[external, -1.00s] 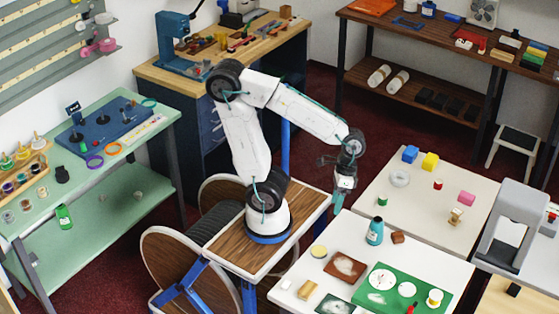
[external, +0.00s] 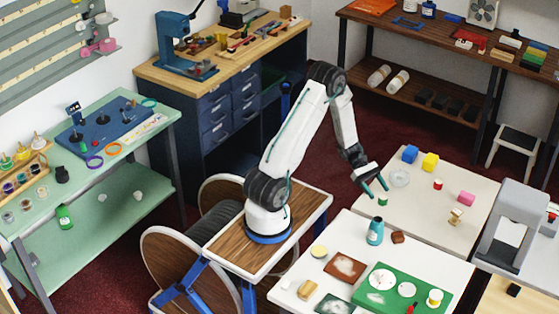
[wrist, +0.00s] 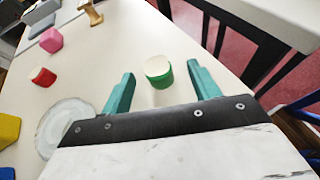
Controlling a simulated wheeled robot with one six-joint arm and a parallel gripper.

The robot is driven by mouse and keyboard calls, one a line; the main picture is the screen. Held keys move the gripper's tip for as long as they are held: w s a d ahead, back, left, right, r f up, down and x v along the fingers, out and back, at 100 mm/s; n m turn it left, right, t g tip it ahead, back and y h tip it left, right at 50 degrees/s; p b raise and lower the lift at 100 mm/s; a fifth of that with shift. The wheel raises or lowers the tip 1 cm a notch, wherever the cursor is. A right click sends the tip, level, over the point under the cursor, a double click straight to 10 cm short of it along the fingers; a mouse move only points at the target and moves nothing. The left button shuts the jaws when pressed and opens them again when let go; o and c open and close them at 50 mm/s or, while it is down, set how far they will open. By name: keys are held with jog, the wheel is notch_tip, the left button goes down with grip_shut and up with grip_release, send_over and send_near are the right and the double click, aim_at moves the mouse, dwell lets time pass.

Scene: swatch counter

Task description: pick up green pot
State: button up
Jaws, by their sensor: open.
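The green pot (external: 383,200) is a small round pot with a green side and a pale top. It stands upright near the left edge of the far white table (external: 460,242). In the wrist view the green pot (wrist: 158,71) shows between and just beyond my two teal fingertips. My gripper (external: 376,187) is open and empty, pointing down toward the pot from above and behind it. In the wrist view my gripper (wrist: 162,82) has its fingers apart on either side of the pot, and I see no contact.
A clear round dish (wrist: 65,125) lies left of my gripper. A red pot (wrist: 43,76), a pink block (wrist: 51,40) and a yellow block (wrist: 9,129) stand farther off. A teal bottle (external: 375,231) stands on the nearer table. The table edge is close on the pot's right in the wrist view.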

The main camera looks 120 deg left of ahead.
aim_at(381, 197)
jog(key=shift+s+a+f+n, duration=0.15)
jog(key=shift+a+f+n, duration=0.15)
jog(key=shift+f, duration=0.1)
jog(key=shift+w+d+f, duration=0.15)
jog(key=shift+w+f, duration=0.05)
jog(key=shift+w, duration=0.1)
jog(key=shift+x, duration=1.95)
jog(key=c, duration=1.1)
